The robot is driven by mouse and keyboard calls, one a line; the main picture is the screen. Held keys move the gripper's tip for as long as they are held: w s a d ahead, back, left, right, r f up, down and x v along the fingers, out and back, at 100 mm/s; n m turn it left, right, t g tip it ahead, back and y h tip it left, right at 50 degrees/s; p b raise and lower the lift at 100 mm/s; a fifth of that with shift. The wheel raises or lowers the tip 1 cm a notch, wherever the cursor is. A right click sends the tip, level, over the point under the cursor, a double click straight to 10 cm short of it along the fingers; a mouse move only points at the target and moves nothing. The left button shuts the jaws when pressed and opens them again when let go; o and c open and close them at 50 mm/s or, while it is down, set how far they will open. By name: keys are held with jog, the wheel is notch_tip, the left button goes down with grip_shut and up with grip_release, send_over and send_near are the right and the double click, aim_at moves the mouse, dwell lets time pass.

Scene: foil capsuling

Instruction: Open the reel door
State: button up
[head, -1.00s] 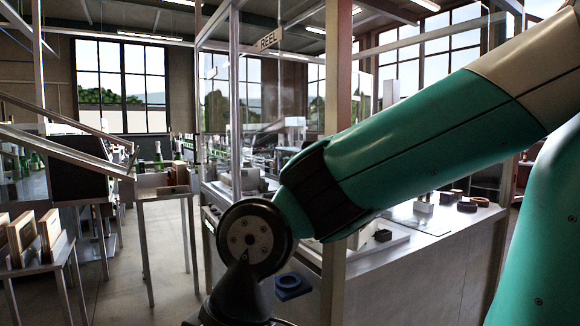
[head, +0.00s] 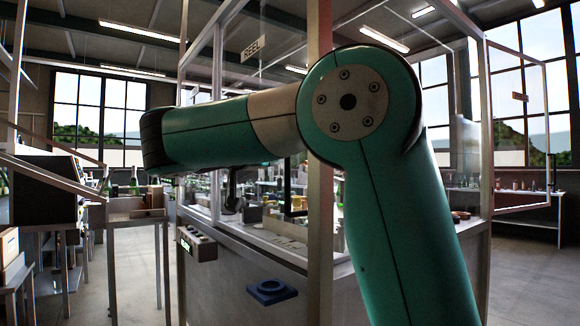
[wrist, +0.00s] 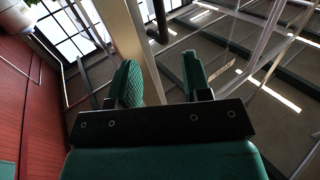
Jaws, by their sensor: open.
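The reel door is a clear panel in a metal frame with a REEL sign (head: 254,47), left of the post in the head view. It looks closed, though my arm covers part of it. A dark upright bar (head: 232,190), which looks like its handle, shows below my forearm. My gripper (wrist: 160,75) shows in the wrist view with two green fingers apart and nothing between them. A pale post passes behind the gap. A dark bar (wrist: 157,30) shows beyond the fingertips, apart from them. In the head view my gripper is hidden behind my arm.
A second clear door (head: 525,130) stands swung out at the right. A small table (head: 135,215) stands left. Floor between table and counter is clear.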

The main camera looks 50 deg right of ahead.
jog(key=p+x, duration=1.6)
jog(key=x, duration=0.1)
jog(key=shift+d, duration=0.2)
grip_shut()
